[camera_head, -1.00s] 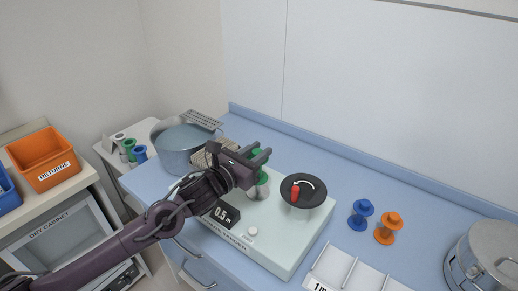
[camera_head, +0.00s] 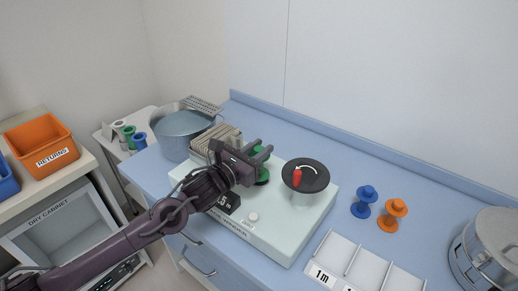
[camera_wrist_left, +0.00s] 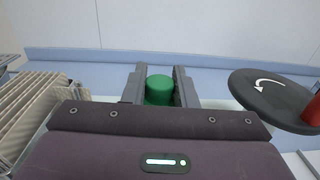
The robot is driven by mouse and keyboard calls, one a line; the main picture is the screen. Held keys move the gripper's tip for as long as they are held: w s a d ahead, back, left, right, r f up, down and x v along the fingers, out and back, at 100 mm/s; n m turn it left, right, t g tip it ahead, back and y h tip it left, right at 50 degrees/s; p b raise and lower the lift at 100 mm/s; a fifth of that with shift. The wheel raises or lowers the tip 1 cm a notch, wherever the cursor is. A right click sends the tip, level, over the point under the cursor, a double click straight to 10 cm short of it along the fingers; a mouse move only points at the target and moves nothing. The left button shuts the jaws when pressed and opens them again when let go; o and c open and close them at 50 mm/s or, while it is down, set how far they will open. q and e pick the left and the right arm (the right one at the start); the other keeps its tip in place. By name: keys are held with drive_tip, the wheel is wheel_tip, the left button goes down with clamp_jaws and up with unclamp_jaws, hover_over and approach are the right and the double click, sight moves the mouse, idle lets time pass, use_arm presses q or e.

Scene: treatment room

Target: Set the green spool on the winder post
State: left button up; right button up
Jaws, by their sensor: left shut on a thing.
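The green spool (camera_head: 262,178) is between the fingers of my left gripper (camera_head: 260,154), which is shut on it. In the left wrist view the spool's green top (camera_wrist_left: 159,88) shows between the two fingers. The spool is upright over the back part of the pale winder (camera_head: 285,238), left of the crank disc. The winder post is hidden behind the spool and gripper, so I cannot tell whether the spool is fully seated. My right gripper is not in view.
The black crank disc (camera_head: 306,175) with its red handle (camera_head: 297,177) stands close right of the gripper. A blue spool (camera_head: 364,201) and an orange spool (camera_head: 392,215) stand further right. A rack (camera_head: 214,141) and grey pot (camera_head: 181,135) are left. A divided white tray (camera_head: 352,263) lies in front.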

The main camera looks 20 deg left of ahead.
use_arm(q)
drive_tip(key=shift+b, duration=0.6)
idle(0.7)
drive_tip(key=shift+f+b, duration=0.55)
idle(0.3)
drive_tip(key=o, duration=0.7)
drive_tip(key=shift+v, duration=4.2)
drive_tip(key=shift+p+v, duration=0.7)
drive_tip(key=shift+v, duration=0.7)
